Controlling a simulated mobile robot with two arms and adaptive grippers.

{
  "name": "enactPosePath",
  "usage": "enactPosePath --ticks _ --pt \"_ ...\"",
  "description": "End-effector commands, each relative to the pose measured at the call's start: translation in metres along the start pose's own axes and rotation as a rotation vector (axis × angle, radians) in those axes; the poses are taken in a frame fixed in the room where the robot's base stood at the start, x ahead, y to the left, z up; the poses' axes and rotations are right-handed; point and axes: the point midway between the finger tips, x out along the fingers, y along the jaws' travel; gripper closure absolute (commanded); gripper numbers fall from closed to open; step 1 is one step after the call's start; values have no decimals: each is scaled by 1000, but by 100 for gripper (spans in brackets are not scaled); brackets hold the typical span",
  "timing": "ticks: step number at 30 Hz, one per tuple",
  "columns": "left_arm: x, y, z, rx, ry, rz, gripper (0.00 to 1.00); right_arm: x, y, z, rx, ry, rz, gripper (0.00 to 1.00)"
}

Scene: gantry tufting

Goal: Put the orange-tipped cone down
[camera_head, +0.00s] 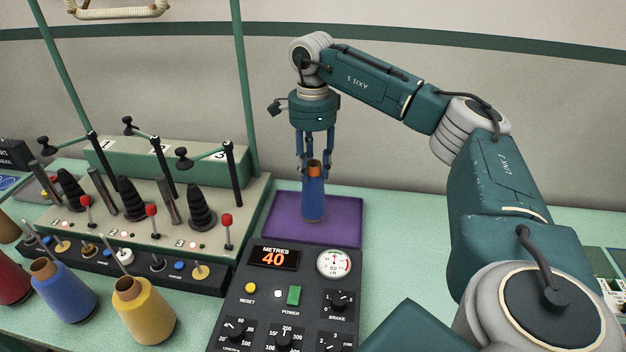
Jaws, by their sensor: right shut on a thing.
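The orange-tipped cone (313,199) is blue and stands upright over the purple mat (279,220) behind the control box. My right gripper (314,168) points straight down and is shut on the cone's upper end, with the orange tip showing between the fingers. The cone's base appears against the mat; I cannot tell whether it touches or hangs just above it. My left gripper is not in view.
A black control box (255,316) reading 40 metres stands in front of the mat. A numbered spindle rack (180,240) with levers is to the left. Blue (67,294) and yellow (148,314) cones stand at front left. The green table (405,237) right of the mat is clear.

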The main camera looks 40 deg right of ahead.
Motion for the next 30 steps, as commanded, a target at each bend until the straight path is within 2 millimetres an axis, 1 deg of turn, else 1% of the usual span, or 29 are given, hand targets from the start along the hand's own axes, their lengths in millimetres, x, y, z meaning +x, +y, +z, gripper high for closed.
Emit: enactPosePath --ticks 1,4,7,9,11,15,20,23,24,26,30 --pt "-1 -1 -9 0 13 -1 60 2 0 0 0 0 0 98" --pt "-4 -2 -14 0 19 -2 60 14 1 0 -1 2 3 98" --pt "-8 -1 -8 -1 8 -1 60 29 1 0 -1 2 4 98" --pt "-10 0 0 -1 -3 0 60 38 1 0 0 2 2 98" --pt "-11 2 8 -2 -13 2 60 44 1 0 0 1 1 98" --pt "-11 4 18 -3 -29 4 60 47 0 0 0 0 -1 98" --pt "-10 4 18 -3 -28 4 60 47 0 0 0 0 0 98" --pt "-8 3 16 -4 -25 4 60 50 0 0 0 0 0 98" --pt "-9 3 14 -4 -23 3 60 50 0 0 0 0 0 60" --pt "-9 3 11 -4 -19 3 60 49 0 0 -1 0 0 48" --pt "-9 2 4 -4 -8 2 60 49 0 0 -1 0 0 47"
